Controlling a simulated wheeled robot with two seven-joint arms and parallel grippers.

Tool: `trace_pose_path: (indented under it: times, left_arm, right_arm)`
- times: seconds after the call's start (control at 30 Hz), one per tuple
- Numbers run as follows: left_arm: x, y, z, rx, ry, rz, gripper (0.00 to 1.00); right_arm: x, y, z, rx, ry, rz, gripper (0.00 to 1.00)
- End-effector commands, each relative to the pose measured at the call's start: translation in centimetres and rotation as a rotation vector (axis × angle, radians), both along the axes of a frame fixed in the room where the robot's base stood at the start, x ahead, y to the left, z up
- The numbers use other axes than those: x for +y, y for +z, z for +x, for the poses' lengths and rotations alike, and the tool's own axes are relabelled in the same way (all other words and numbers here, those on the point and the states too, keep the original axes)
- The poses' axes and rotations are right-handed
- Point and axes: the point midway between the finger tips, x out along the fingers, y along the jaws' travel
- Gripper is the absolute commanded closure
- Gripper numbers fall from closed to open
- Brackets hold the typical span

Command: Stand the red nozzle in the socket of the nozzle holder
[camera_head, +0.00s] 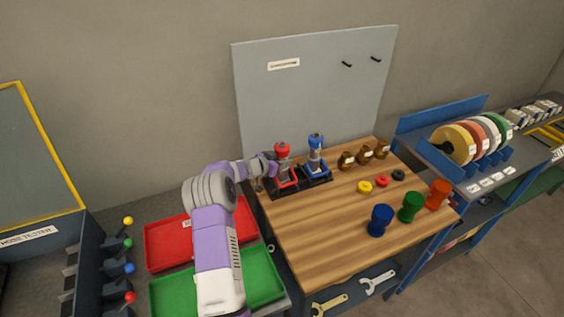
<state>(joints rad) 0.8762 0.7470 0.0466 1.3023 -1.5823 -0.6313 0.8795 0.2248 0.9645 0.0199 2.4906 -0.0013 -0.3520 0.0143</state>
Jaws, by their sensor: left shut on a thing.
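The red nozzle (282,151) has a red top and a grey body and looks upright. It is at the left half of the black nozzle holder (303,188), over the red-edged socket (287,183). I cannot tell whether its lower end is inside the socket or just above it. My left gripper (274,166) reaches in from the left and is shut on the red nozzle's body; its fingers are small and partly hidden. A matching blue nozzle (316,148) stands in the blue-edged socket on the right. My right gripper is not in view.
The wooden bench (310,235) also carries brown fittings (364,155), small coloured rings (381,181) and blue, green and orange cups (410,207). A grey board (315,95) rises behind. Red (165,242) and green (265,275) trays lie left. The bench's front middle is clear.

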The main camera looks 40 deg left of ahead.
Motion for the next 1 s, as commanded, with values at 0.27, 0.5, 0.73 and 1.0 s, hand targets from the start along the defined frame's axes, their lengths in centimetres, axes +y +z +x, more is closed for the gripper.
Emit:
trace_pose_path:
  times: [0.27,0.5,0.73,1.0]
  left_arm:
    - [0.0,-0.3,0.0,0.001,-0.001,0.000,0.48]
    - [0.0,-0.3,0.0,0.001,-0.001,0.000,0.35]
    - [0.0,0.2,-0.3,0.001,0.001,-0.001,0.35]
    - [0.1,2.0,-4.7,0.002,0.003,0.000,0.35]
  right_arm:
    - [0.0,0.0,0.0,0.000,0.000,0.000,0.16]
    - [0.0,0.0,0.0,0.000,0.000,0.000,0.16]
    - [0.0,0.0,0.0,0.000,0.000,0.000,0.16]
    - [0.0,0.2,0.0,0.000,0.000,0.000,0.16]
